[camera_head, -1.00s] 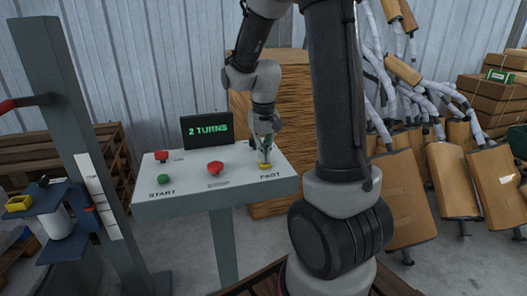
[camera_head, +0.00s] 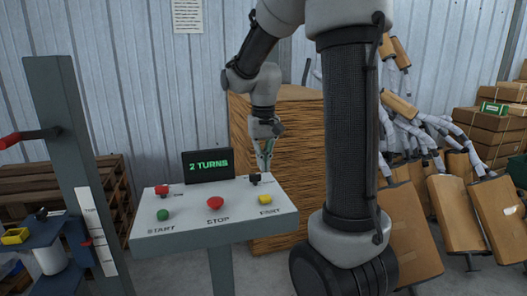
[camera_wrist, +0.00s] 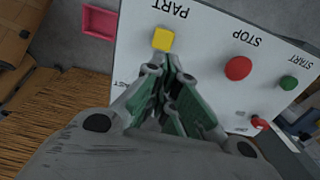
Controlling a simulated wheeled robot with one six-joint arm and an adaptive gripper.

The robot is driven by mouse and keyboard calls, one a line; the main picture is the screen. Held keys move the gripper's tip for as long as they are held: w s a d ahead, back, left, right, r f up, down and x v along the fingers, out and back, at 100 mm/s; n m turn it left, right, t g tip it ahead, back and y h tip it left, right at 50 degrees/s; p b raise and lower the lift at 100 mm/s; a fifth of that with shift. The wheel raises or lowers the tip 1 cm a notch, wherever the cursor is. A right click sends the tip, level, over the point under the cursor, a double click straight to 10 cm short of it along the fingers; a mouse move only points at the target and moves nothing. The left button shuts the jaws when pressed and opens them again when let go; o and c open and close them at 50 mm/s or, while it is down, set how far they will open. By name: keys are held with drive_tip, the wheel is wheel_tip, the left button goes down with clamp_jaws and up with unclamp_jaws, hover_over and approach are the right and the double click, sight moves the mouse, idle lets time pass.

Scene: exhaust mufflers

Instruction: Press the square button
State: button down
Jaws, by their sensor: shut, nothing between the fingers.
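The yellow square button (camera_head: 265,199) sits at the right front of the white control panel (camera_head: 185,238), above the label PART. It also shows in the wrist view (camera_wrist: 163,39), just past my fingertips. My gripper (camera_head: 265,168) is shut and empty. In the head view it appears at the panel's far right edge, behind the yellow button and apart from it. In the wrist view my gripper (camera_wrist: 165,68) covers part of the panel; its exact height above the panel is hard to tell.
A red STOP button (camera_head: 215,203), green START button (camera_head: 163,214), small red control (camera_head: 161,189) and dark knob (camera_head: 255,178) share the panel. A screen (camera_head: 208,165) reads "2 TURNS".

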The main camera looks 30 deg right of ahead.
drive_tip(key=shift+r, duration=1.9)
drive_tip(key=s+a+r+n+t, duration=0.1)
drive_tip(key=s+a+t, duration=0.1)
drive_tip(key=s, duration=0.7)
drive_tip(key=s+a+n+t, duration=0.1)
drive_tip(key=s+n+t, duration=0.1)
drive_tip(key=s, duration=0.8)
drive_tip(key=shift+a+r, duration=0.35)
drive_tip(key=shift+r, duration=0.05)
idle(1.2)
